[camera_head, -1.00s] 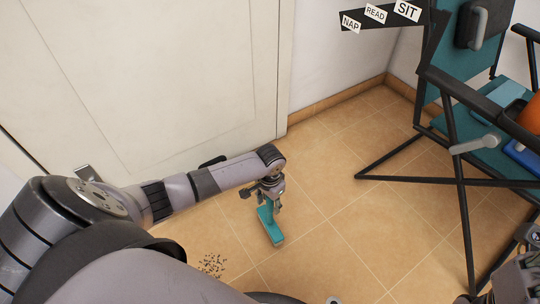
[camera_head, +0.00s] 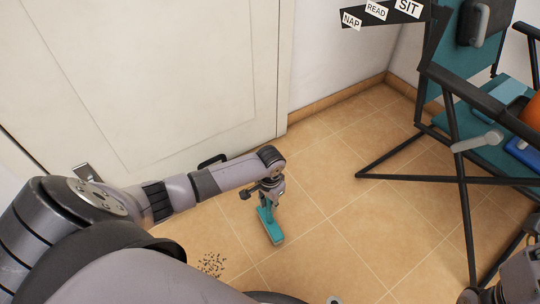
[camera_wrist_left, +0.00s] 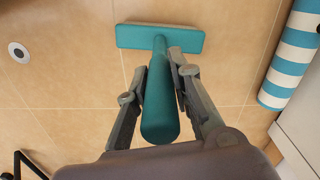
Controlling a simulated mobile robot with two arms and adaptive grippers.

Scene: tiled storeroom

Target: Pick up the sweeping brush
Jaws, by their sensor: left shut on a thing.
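The sweeping brush is teal, with a long handle and a wide flat head. It shows below my left wrist in the head view (camera_head: 271,231). In the left wrist view its handle (camera_wrist_left: 159,115) points toward the camera and its head (camera_wrist_left: 160,37) lies across the top. My left gripper (camera_head: 268,199) is shut on the handle, one finger on each side in the left wrist view (camera_wrist_left: 160,75). I cannot tell whether the head touches the floor. Part of my right arm's end (camera_head: 505,282) shows at the lower right corner; its fingers cannot be made out.
A teal folding chair (camera_head: 453,95) with black legs stands at the right, with items on its seat. Dark crumbs (camera_head: 211,264) lie on the tiles near my left arm. A blue-and-white striped cylinder (camera_wrist_left: 292,55) is at the wrist view's right. Tiles between brush and chair are clear.

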